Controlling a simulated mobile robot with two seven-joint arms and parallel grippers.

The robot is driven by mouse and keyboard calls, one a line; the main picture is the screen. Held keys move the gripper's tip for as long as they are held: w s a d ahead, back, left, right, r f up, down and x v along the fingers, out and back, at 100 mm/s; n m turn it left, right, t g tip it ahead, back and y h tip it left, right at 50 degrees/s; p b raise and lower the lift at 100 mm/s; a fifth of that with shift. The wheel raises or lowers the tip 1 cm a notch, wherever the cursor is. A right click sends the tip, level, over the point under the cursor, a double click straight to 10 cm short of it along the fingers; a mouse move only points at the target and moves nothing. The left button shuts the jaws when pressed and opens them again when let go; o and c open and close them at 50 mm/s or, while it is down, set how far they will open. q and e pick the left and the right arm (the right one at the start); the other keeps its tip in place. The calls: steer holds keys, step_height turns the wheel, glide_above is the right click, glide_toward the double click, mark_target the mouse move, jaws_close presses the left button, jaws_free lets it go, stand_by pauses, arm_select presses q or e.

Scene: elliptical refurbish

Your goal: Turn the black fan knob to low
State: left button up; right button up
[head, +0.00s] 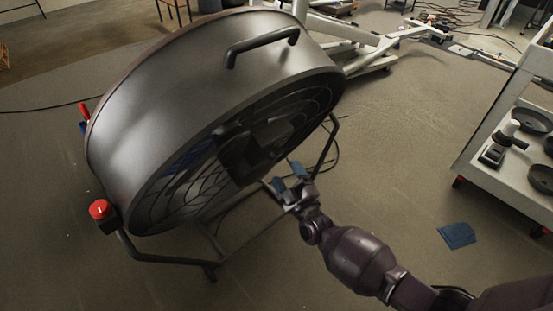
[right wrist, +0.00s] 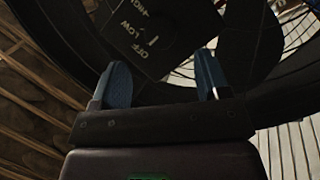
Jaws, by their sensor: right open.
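The large grey drum fan (head: 190,85) stands tilted on its tube frame. A dark control box (head: 262,143) sits at the middle of its grille. In the right wrist view the black control panel (right wrist: 122,38) carries the white words OFF, LOW and HIGH. A short white mark shows right of the words. The black knob blends into the dark panel, so its outline and setting are unclear. My right gripper (head: 288,177) is just below and right of the box. Its blue fingers (right wrist: 160,80) are apart and empty, close to the panel. My left gripper is out of view.
A white cart (head: 500,135) with dark pans stands at the right. A blue cloth (head: 457,235) lies on the floor before it. The fan's tube frame (head: 160,258) and red-capped corner (head: 99,209) stick out at lower left. Floor right of the fan is mostly clear.

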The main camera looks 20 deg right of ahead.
mark_target(278, 157)
steer(key=b+x, duration=0.1)
steer(key=x, duration=0.3)
steer(key=shift+w+f, duration=0.1)
steer(key=shift+w, duration=0.35)
steer(key=shift+w+a+r, duration=0.1)
steer(key=shift+w+r, duration=0.2)
steer(key=shift+w, duration=0.3)
steer(key=shift+c, duration=0.3)
steer(key=c, duration=0.9)
steer(key=shift+o, duration=0.2)
steer(key=shift+r+m+g+y+p, duration=0.1)
steer(key=shift+m+g+y+p, duration=0.4)
steer(key=shift+m, duration=0.7)
steer(key=m+y, duration=0.1)
steer(key=m+g+y+b, duration=0.1)
steer(key=m, duration=0.1)
steer(key=shift+d+y, duration=0.2)
steer(key=shift+y, duration=0.1)
